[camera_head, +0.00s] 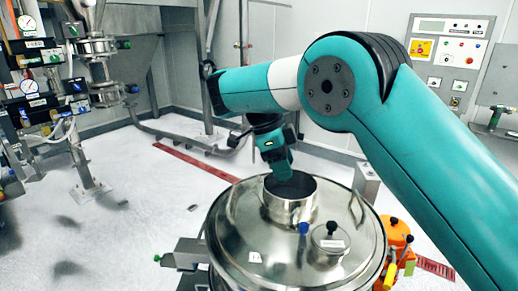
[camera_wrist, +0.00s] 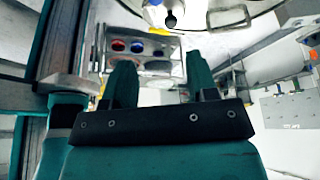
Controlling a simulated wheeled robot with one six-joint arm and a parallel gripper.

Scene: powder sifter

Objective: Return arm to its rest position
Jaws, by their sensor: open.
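My arm, teal with a white band, reaches in from the right in the head view and bends down over the steel sifter (camera_head: 240,240). My gripper (camera_head: 278,165) hangs just above and behind the open steel neck (camera_head: 290,207) on the sifter's lid. Whether it overlaps the neck or stands clear of it I cannot tell. In the wrist view my gripper (camera_wrist: 158,75) shows two teal fingers spread apart, with nothing held between them.
A steel pipe stand with valves and gauges (camera_head: 98,70) is at the left. A grey control panel (camera_head: 447,60) is on the right wall. An orange part (camera_head: 398,235) sits right of the sifter. The pale floor is open at left, with a red strip (camera_head: 195,162).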

